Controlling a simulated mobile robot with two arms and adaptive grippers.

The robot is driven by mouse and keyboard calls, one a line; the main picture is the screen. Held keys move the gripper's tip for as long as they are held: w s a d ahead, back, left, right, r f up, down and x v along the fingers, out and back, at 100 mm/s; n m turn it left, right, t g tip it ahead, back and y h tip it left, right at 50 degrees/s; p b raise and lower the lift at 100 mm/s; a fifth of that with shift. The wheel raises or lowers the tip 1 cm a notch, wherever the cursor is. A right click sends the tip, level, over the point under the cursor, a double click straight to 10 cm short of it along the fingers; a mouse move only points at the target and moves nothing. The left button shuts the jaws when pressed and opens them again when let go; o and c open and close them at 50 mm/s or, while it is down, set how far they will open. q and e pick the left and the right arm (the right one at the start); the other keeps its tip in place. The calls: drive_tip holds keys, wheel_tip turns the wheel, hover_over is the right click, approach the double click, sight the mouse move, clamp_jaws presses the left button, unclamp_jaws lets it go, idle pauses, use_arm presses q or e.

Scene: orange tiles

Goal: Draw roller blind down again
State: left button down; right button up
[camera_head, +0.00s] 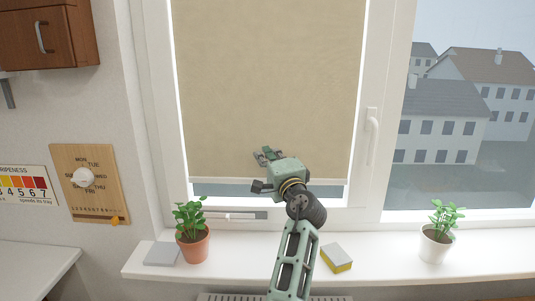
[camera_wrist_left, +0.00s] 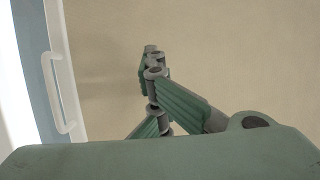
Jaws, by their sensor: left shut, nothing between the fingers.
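The beige roller blind (camera_head: 265,80) covers most of the left window pane. Its pale bottom rail (camera_head: 215,181) hangs a little above the pane's lower edge, with a strip of glass below it. In the left wrist view the blind (camera_wrist_left: 230,60) fills most of the background, and a white rail or loop-shaped piece (camera_wrist_left: 65,90) shows at the left. My left gripper (camera_head: 266,155) is in front of the blind's lower part, just above the rail. Its fingers (camera_wrist_left: 152,70) are closed together and empty. I cannot tell whether they touch the fabric. My right gripper is not in view.
The white sill (camera_head: 385,266) carries a plant in a terracotta pot (camera_head: 194,245), a grey flat block (camera_head: 161,254), a yellow-grey sponge (camera_head: 337,258) and a plant in a white pot (camera_head: 435,243). A window handle (camera_head: 371,135) sticks out right of the blind.

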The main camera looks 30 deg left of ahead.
use_arm(q)
drive_tip(key=c, duration=1.9)
unclamp_jaws()
wheel_tip(320, 180, up, 10)
